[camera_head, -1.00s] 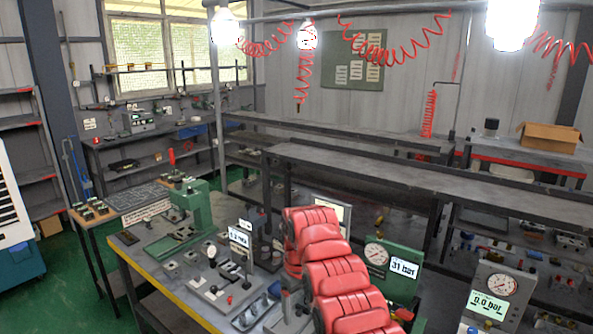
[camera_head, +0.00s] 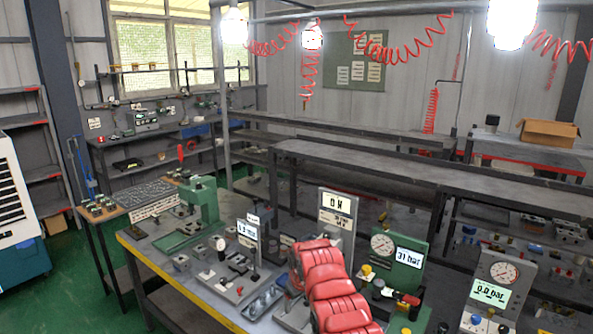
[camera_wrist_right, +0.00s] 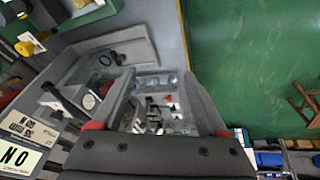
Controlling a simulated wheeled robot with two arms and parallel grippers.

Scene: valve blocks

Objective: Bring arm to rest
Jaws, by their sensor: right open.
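My right arm shows in the head view as thick red links over the front of the workbench (camera_head: 160,262). Its gripper is mostly hidden behind those links there. In the right wrist view my right gripper (camera_wrist_right: 160,82) is open, its two grey fingers wide apart with nothing between the tips. Beyond the fingers lies a grey tray-like fixture with small parts (camera_wrist_right: 155,112), apart from them as far as I can tell. My left gripper is in neither view.
A display reading 0 N (camera_head: 337,207) stands behind my right arm. A green gauge block reading 31 bar (camera_head: 408,257) and a grey 0.0 bar gauge unit (camera_head: 490,292) stand to its right. A green press (camera_head: 203,203) is at left.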

